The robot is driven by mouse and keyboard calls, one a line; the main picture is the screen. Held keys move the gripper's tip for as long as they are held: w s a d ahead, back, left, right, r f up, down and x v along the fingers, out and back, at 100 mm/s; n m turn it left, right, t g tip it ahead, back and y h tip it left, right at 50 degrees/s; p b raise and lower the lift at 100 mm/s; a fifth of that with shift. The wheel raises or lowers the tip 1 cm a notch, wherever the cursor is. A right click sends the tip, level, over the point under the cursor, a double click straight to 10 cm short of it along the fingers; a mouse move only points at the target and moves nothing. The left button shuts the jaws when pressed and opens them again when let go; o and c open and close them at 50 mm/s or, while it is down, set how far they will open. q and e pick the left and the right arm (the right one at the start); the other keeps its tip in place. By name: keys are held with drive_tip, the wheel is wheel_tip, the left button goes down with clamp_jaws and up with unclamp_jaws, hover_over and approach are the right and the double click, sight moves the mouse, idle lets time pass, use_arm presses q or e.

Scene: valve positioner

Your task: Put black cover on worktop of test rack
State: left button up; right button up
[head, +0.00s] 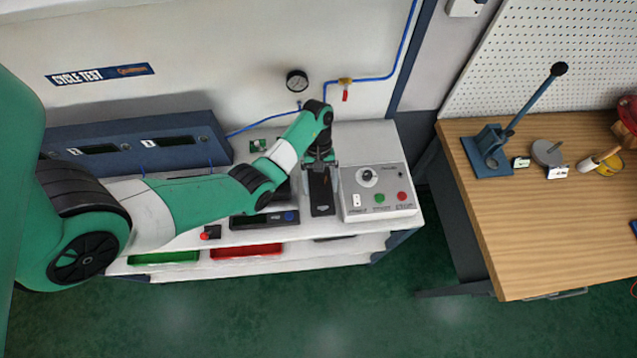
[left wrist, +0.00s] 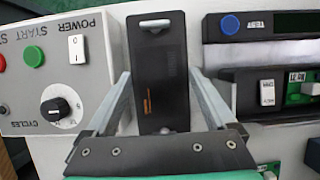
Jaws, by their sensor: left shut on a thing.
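The black cover (head: 321,192) is a flat dark plate with a slot at one end and small orange print. It also shows in the left wrist view (left wrist: 158,65). My left gripper (head: 320,165) points down over it, with its fingers (left wrist: 160,82) closed on the cover's two long sides. The cover is over the white worktop (head: 372,140) of the test rack, between the grey control box and the black unit with a blue button. I cannot tell whether it touches the worktop. My right gripper is not in view.
The grey control box (head: 378,192) stands close to the right of the cover. The black unit (head: 262,220) with the blue button is close to its left. A green tray (head: 165,258) and a red tray (head: 245,251) are on the lower shelf. A wooden bench (head: 540,230) stands at right.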

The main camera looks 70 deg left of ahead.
sight(318, 183)
use_arm(q)
drive_tip(key=f+b, duration=0.4)
drive_tip(key=shift+s+a+f, duration=0.15)
drive_tip(key=shift+s+a, duration=0.05)
drive_tip(key=shift+a, duration=0.15)
drive_tip(key=shift+r, duration=0.2)
drive_tip(key=shift+f, duration=0.2)
drive_tip(key=o, duration=1.5)
drive_tip(key=shift+o, duration=0.2)
drive_tip(key=shift+r, duration=0.1)
